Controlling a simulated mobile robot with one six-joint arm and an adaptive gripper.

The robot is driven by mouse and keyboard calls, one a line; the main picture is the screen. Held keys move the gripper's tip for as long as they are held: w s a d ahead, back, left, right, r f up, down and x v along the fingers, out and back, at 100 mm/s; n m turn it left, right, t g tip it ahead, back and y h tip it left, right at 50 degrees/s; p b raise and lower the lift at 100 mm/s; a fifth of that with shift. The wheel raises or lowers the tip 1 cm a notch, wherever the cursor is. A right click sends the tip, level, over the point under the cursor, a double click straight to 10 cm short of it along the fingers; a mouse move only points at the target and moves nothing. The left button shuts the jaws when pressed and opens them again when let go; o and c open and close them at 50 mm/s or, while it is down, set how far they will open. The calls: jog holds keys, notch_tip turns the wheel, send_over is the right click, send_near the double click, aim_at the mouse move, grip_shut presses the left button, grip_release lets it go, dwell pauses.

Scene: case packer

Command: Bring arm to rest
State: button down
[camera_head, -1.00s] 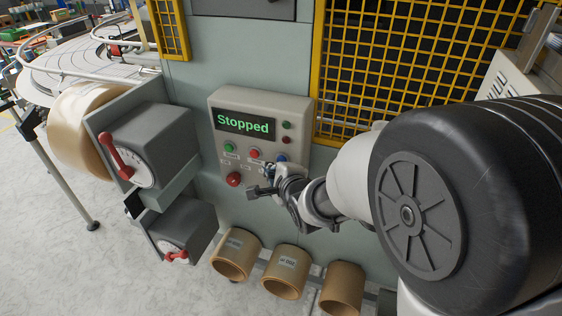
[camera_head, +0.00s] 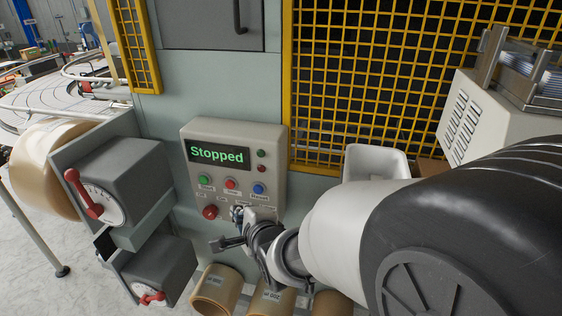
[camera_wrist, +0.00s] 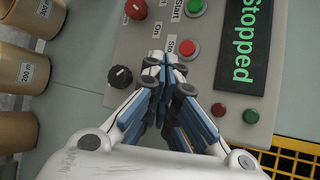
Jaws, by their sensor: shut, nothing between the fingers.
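My gripper (camera_head: 240,214) is in front of the lower part of the grey control panel (camera_head: 187,128). In the wrist view my gripper (camera_wrist: 164,60) has its fingers together with nothing between them. The panel's display (camera_head: 219,154) reads "Stopped" in green. Below it are a green button (camera_head: 204,180), a red button (camera_head: 231,183) and a blue button (camera_head: 258,188). A larger red knob (camera_head: 210,212) sits lower left. The wrist view shows a black knob (camera_wrist: 121,77) beside the fingers. I cannot tell whether the fingertips touch the panel.
Two grey boxes with red handles, an upper one (camera_head: 130,165) and a lower one (camera_head: 165,262), jut out at left. Several brown rolls (camera_head: 215,288) sit below the panel. A yellow mesh guard (camera_head: 400,70) is at right. A conveyor (camera_head: 50,95) is at far left.

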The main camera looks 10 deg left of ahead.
jog(key=s+d+n+g+h+b, duration=0.1)
jog(key=s+d+n+h+b, duration=0.15)
jog(key=d, duration=0.75)
jog(key=s+d+n+g+h+b, duration=0.15)
jog(key=s+d+n, duration=0.25)
jog(key=d, duration=0.6)
jog(key=s+d+f+n+g+h+b, duration=0.1)
jog(key=s+d+n, duration=0.3)
jog(key=s, duration=0.5)
jog(key=s+d+f+n+g+h+b, duration=0.2)
jog(key=s+d+f+n+b, duration=0.1)
jog(key=s+d, duration=0.5)
jog(key=shift+s+n+b, duration=0.3)
jog(key=shift+s+n, duration=0.15)
jog(key=shift+s, duration=0.35)
